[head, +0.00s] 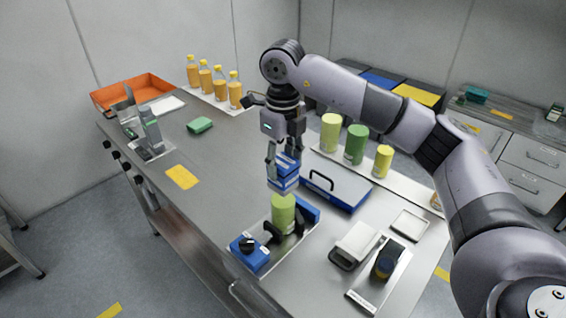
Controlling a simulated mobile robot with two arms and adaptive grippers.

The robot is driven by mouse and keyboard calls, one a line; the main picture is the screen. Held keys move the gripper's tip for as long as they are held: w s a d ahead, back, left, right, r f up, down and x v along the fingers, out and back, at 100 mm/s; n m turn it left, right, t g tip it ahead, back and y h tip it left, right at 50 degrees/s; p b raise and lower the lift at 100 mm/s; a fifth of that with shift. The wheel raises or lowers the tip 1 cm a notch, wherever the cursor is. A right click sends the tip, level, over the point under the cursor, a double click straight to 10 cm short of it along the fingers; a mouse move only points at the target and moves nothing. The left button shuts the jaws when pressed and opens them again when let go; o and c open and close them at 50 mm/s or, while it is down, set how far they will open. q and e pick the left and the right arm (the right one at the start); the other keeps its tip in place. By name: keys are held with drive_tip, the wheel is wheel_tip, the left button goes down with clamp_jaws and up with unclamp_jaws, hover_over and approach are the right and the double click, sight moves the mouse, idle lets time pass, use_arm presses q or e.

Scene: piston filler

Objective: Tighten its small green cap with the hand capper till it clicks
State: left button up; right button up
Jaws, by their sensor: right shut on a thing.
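My right gripper (284,160) points down and is shut on a blue hand capper (284,182) with a pale band. The capper is upright, directly over a light green container (284,208). Its lower end meets the container's top in the picture; I cannot tell whether they touch. The small green cap is not visible, so its seating cannot be told. The container stands upright between the black jaws of a blue clamp (249,254) with a black knob, near the bench's front edge. My left gripper is not in view.
A white scale-like device (355,243) stands to the right. Green and yellow containers (355,145) stand behind. Orange bottles (206,77) and an orange tray (132,92) are at the far left. The bench's left middle is mostly clear.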

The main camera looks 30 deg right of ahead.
drive_tip(key=n, duration=0.5)
drive_tip(key=shift+b, duration=0.35)
drive_tip(key=n, duration=0.4)
drive_tip(key=shift+f+b, duration=0.15)
drive_tip(key=shift+b, duration=0.15)
drive_tip(key=m, duration=0.6)
drive_tip(key=shift+r+p, duration=2.3)
drive_tip(key=shift+r, duration=0.7)
